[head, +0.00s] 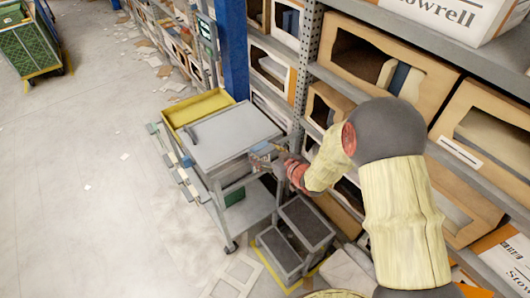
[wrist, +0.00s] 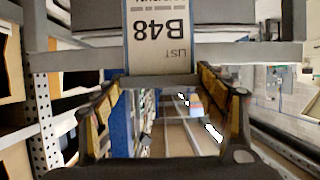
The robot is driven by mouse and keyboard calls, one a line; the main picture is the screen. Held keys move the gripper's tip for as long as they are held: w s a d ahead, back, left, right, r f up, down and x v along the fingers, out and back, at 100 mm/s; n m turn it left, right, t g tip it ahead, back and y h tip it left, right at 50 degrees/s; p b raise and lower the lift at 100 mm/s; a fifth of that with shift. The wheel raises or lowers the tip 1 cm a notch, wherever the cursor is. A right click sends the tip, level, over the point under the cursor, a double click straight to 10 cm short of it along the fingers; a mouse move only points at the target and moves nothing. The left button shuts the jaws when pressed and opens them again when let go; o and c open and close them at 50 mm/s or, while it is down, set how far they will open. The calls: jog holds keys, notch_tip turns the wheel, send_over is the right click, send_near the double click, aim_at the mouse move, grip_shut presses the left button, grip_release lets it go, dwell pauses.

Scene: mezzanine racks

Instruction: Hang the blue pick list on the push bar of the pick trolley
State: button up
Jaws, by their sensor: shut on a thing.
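The blue pick list (wrist: 157,40) shows upside down in the wrist view, a pale card marked "B48" with a blue edge. My gripper (wrist: 160,76) is shut on it, one fingertip at each side of its near end. In the head view my gripper (head: 268,158) is at the right end of the pick trolley (head: 228,137). A grey horizontal bar (wrist: 240,54), apparently the push bar, passes behind the card in the wrist view. Whether the card touches or hooks over the bar I cannot tell. In the head view the gripper largely hides that end.
A yellow tray (head: 198,106) is at the trolley's far left end. Racks with cardboard boxes (head: 385,62) line the right. The floor (head: 100,190) at left is mostly open, with scattered papers.

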jog(key=shift+f+b, duration=0.7)
jog(key=shift+f, duration=0.2)
jog(key=o, duration=1.2)
jog(key=shift+o, duration=0.2)
jog(key=v, duration=1.2)
jog(key=shift+d, duration=0.1)
